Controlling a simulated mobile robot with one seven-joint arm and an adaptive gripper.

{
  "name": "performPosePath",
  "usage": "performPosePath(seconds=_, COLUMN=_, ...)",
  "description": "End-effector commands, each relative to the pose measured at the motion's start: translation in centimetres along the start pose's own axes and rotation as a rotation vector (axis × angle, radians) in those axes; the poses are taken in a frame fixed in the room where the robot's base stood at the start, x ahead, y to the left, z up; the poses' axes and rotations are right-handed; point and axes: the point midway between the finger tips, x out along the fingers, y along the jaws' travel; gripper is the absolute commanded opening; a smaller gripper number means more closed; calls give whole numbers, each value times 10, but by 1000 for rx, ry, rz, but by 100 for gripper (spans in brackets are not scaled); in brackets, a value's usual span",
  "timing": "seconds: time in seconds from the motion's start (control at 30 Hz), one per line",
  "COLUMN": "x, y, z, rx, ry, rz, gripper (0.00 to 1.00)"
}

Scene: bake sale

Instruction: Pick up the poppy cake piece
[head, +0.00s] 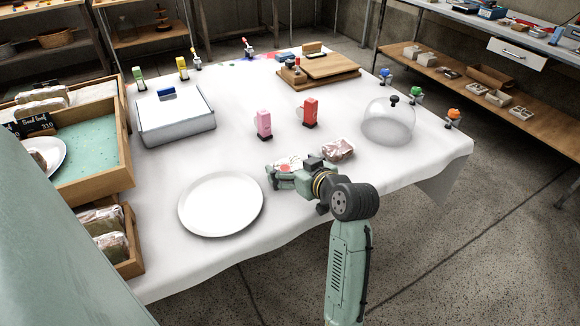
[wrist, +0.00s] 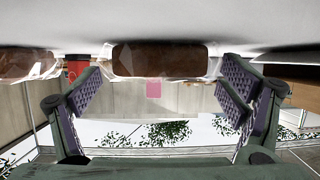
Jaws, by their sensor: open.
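My gripper (head: 288,176) is low over the front of the white table, its fingers pointing away from the arm. In the wrist view, which looks upside down, my gripper (wrist: 160,105) is open with one purple-padded finger on each side. A brown cake piece in clear wrap (wrist: 160,58) lies in line with the gap between them, apart from both pads. In the head view this wrapped piece (head: 287,162) is partly hidden by the gripper. A second wrapped piece (head: 338,149) lies just right of the gripper. I cannot read which is poppy cake.
An empty white plate (head: 221,203) lies left of the gripper. A pink container (head: 264,124) and a red container (head: 310,111) stand behind. A clear dome (head: 388,122) is at right, a lidded metal tin (head: 176,117) at back left. Wooden crates line the left side.

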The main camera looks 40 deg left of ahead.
Motion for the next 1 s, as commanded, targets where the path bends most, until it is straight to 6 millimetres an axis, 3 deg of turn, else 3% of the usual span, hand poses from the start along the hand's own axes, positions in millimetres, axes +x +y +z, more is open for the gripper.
performPosePath(seconds=0.13, x=0, y=0, z=0, rx=0, ry=0, rz=0, gripper=90)
performPosePath(seconds=0.63, x=0, y=0, z=0, rx=0, ry=1, rz=0, gripper=57)
performPosePath(seconds=1.0, x=-2, y=0, z=-4, rx=-2, ry=3, rz=1, gripper=56)
